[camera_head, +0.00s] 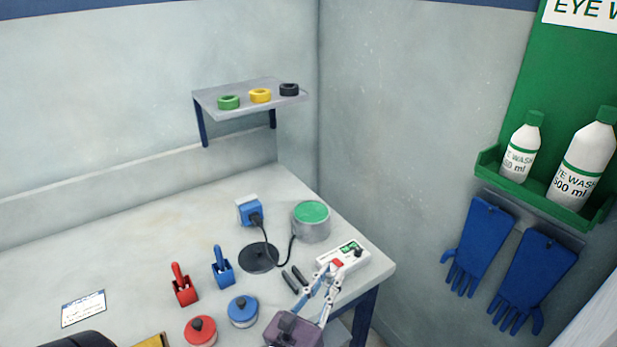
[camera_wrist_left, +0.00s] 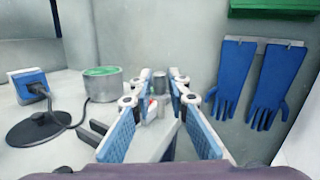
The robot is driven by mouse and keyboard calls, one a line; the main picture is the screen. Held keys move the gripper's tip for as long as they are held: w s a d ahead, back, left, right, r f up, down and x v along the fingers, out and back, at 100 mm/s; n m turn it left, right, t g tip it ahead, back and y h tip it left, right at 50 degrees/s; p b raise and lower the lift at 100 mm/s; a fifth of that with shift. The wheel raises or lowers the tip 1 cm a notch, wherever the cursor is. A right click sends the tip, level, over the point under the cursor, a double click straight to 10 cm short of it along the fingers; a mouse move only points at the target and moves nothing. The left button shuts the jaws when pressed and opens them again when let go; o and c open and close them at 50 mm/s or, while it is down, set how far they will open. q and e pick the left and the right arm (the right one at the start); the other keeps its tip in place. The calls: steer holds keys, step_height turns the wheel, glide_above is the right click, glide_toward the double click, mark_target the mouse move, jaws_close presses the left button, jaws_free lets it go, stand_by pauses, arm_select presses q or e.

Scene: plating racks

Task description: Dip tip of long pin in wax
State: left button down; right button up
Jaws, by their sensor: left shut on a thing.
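My left gripper (camera_head: 333,279) reaches in over the table's right front part, beside a white box with a red button (camera_head: 343,258). In the left wrist view its blue-padded fingers (camera_wrist_left: 160,80) frame a small grey thing (camera_wrist_left: 158,83) near the tips. It is too small to tell whether this is the long pin; no pin shows clearly elsewhere. A grey pot with a green top (camera_head: 312,222), likely the wax, stands beyond the gripper near the wall. It also shows in the left wrist view (camera_wrist_left: 101,86), left of the fingers. My right gripper is not in view.
A black disc (camera_head: 259,258) with a cord lies beside a blue socket (camera_head: 248,211). Two dark bars (camera_head: 294,279) lie near the gripper. Red (camera_head: 184,291) and blue (camera_head: 222,273) holders and red (camera_head: 201,331) and blue (camera_head: 243,311) lidded jars stand left. The back left tabletop is clear.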

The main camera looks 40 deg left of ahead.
arm_select(q)
steer(key=w+a+r+n+y, duration=0.1)
steer(key=w+a+r+y, duration=0.1)
steer(key=w+a, duration=0.3)
steer(key=w+a+r+n+y, duration=0.1)
steer(key=w+a+n+y, duration=0.1)
steer(key=w+a, duration=0.3)
steer(key=w+a+r+n+y, duration=0.2)
steer(key=w+a, duration=0.4)
steer(key=w, duration=0.1)
steer(key=shift+w+a+r, duration=0.1)
steer(key=shift+w+r, duration=0.05)
steer(key=shift+r, duration=0.15)
steer(key=shift+n+y, duration=0.4)
steer(key=w+a+f+b, duration=0.1)
steer(key=b, duration=0.1)
steer(key=w+a+f+b, duration=0.1)
steer(key=f+b, duration=0.1)
steer(key=shift+w+a+f, duration=0.1)
steer(key=shift+a+f, duration=0.1)
steer(key=shift+a, duration=0.2)
steer(key=shift+f+b, duration=0.5)
steer(key=shift+b, duration=0.05)
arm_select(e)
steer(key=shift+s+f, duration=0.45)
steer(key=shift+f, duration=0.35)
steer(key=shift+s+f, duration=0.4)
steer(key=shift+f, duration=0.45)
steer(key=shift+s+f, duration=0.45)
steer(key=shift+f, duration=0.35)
